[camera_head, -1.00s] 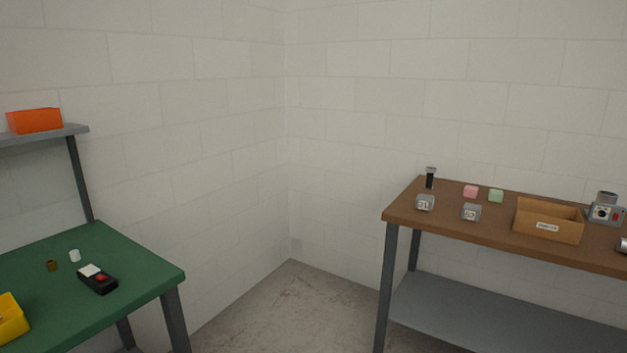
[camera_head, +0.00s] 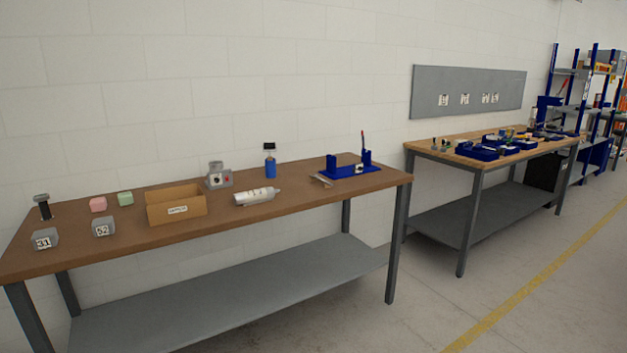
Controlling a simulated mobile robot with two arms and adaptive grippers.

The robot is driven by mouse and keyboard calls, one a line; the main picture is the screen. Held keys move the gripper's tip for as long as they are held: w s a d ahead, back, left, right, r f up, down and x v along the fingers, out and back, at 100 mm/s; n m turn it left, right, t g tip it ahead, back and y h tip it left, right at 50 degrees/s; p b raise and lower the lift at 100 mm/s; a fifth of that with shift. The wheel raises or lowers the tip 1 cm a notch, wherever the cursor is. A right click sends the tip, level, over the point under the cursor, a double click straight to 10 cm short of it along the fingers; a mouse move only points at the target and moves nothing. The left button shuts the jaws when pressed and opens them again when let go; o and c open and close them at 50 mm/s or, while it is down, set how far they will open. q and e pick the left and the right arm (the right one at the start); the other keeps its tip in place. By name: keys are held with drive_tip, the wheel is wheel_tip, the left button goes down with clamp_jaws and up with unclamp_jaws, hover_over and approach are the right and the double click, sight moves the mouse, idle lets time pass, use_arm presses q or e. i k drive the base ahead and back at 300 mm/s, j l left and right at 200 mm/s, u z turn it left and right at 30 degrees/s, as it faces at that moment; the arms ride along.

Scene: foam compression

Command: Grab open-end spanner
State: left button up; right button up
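A small silvery tool (camera_head: 321,180) lies on the brown-topped table (camera_head: 290,199), left of a blue fixture (camera_head: 349,170). It is too small to tell whether it is the open-end spanner or another tool. More small items lie on the wooden workbench (camera_head: 452,151) further right, too small to make out. Neither of my grippers shows in the head view.
On the brown table stand a cardboard box (camera_head: 178,212), a silver cylinder (camera_head: 257,196), a grey device (camera_head: 218,178), a blue bottle (camera_head: 270,165) and labelled grey blocks (camera_head: 103,227). Blue trays (camera_head: 478,152) sit on the workbench. Open floor (camera_head: 480,290) lies at right.

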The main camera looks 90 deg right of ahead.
sight(315, 175)
drive_tip(key=z, duration=2.85)
drive_tip(key=i+j, duration=0.15)
drive_tip(key=i, duration=0.25)
drive_tip(key=i+j, duration=0.1)
drive_tip(key=i, duration=0.3)
drive_tip(key=i+j+z, duration=0.1)
drive_tip(key=i, duration=0.3)
